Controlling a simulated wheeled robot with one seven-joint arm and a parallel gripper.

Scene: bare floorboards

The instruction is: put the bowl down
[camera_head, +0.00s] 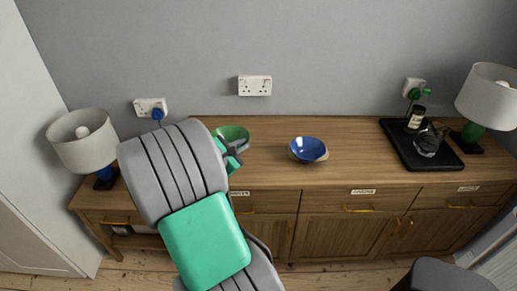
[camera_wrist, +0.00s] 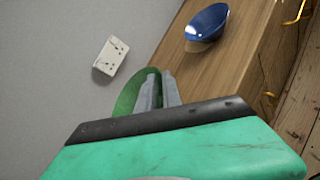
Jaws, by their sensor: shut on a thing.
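A green bowl (camera_head: 236,134) is at my gripper (camera_head: 232,157), over the left part of the wooden sideboard top in the head view. My gripper is shut on its rim. I cannot tell whether the bowl touches the wood. A second bowl, blue inside (camera_head: 308,149), stands on the sideboard to the right; it also shows in the wrist view (camera_wrist: 207,23).
The sideboard (camera_head: 265,165) has bare wood between the bowls and right of the blue one. A black tray (camera_head: 446,161) with a glass pot and a jar stands at the right. Lamps stand at the left (camera_head: 84,142) and right (camera_head: 490,97). The wall is close behind.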

